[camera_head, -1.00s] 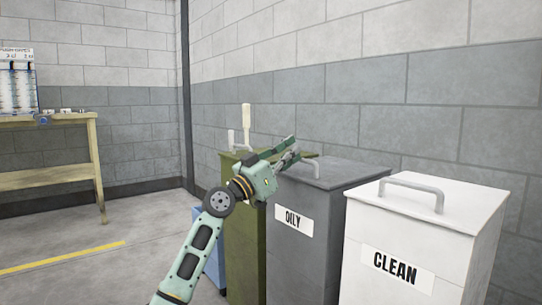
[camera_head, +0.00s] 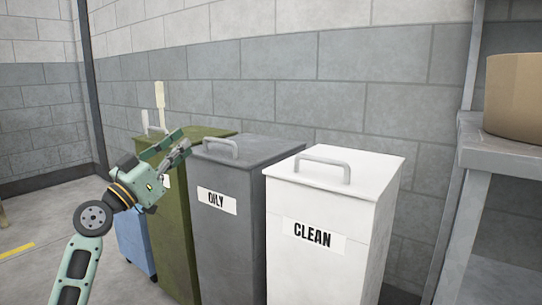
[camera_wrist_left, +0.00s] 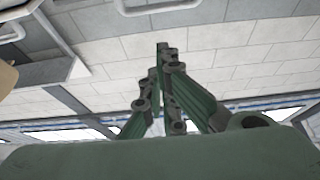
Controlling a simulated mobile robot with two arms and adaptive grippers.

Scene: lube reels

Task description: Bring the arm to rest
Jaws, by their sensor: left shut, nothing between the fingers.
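My left arm comes in from the lower left in the head view. Its green left gripper (camera_head: 181,143) is raised in front of the olive bin (camera_head: 176,215), near the left side of the grey OILY bin (camera_head: 238,245). The gripper is shut and empty. In the left wrist view the left gripper's fingers (camera_wrist_left: 160,62) come together, with wall and ceiling behind them and nothing held. My right gripper is not in view.
A white CLEAN bin (camera_head: 322,265) with a closed lid stands right of the grey bin. A blue bin (camera_head: 135,245) is at the far left. A grey shelf (camera_head: 500,150) at the right carries a brown round container (camera_head: 515,98). Floor at the lower left is open.

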